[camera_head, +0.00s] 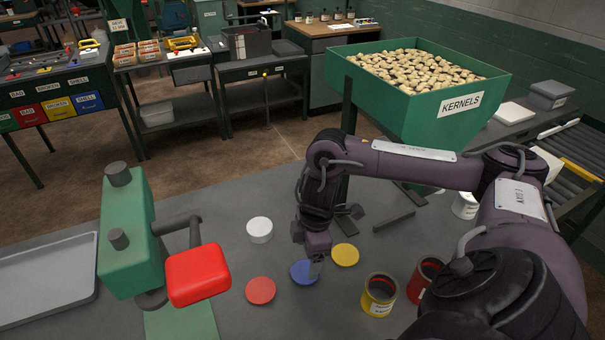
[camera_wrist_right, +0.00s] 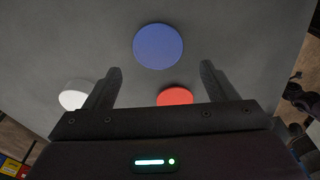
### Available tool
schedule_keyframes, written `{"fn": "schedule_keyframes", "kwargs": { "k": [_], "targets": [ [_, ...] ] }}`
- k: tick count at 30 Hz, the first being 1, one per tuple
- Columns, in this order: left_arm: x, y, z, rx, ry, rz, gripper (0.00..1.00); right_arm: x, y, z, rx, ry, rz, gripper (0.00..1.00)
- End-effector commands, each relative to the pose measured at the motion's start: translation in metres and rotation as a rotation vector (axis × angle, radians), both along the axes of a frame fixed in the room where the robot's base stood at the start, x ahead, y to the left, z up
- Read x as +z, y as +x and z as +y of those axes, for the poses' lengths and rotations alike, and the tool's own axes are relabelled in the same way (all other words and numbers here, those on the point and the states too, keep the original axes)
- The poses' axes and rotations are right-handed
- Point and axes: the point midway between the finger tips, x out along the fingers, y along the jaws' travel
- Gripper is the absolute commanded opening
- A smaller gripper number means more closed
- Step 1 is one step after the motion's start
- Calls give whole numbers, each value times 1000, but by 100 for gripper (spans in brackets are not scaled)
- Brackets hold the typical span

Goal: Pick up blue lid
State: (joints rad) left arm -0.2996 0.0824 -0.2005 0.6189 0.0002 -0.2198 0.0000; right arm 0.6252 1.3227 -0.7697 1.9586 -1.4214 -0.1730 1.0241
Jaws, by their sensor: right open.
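The blue lid (camera_head: 302,273) lies flat on the grey table, between the red lid (camera_head: 261,290) and the yellow lid (camera_head: 345,254) in the head view. My right gripper (camera_head: 315,262) points down just above the blue lid and partly covers it. In the right wrist view the right gripper (camera_wrist_right: 158,85) is open and empty. There the blue lid (camera_wrist_right: 158,46) lies just past the fingertips, near the middle between them. The red lid shows lower, partly hidden by the gripper's body (camera_wrist_right: 175,96). My left gripper is not in view.
A white lid (camera_head: 259,230) lies behind the red one. A yellow can (camera_head: 379,295) and a red can (camera_head: 425,278) stand to the right. A green press with a red handle (camera_head: 198,274) stands at left, by a grey tray (camera_head: 48,281). A kernel hopper (camera_head: 420,110) stands behind.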

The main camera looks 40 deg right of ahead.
Motion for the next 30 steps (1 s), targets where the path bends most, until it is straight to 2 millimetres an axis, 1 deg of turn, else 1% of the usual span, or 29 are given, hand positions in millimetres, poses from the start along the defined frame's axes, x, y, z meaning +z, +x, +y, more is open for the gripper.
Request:
{"fn": "schedule_keyframes", "kwargs": {
  "k": [1, 5, 8, 12, 17, 21, 22, 23, 30],
  "targets": [
    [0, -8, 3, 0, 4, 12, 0, -7, -1, 0, -1, 1, 6, 79],
    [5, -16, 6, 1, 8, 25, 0, -20, 1, 0, -2, 1, 4, 79],
    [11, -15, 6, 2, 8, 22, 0, -36, 1, -1, -3, 0, 6, 79],
    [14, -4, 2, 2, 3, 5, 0, -55, 3, 1, -2, 1, 3, 79],
    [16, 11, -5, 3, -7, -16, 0, -62, 4, 2, 0, 0, 1, 79],
    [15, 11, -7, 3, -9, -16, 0, -62, 4, 2, 0, 0, 0, 79],
    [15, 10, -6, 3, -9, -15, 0, -62, 4, 2, 0, 0, 0, 78],
    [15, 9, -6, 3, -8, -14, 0, -62, 4, 2, 0, 0, 0, 74],
    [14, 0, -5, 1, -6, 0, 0, -62, 4, 2, -1, 0, 0, 42]
  ]
}}
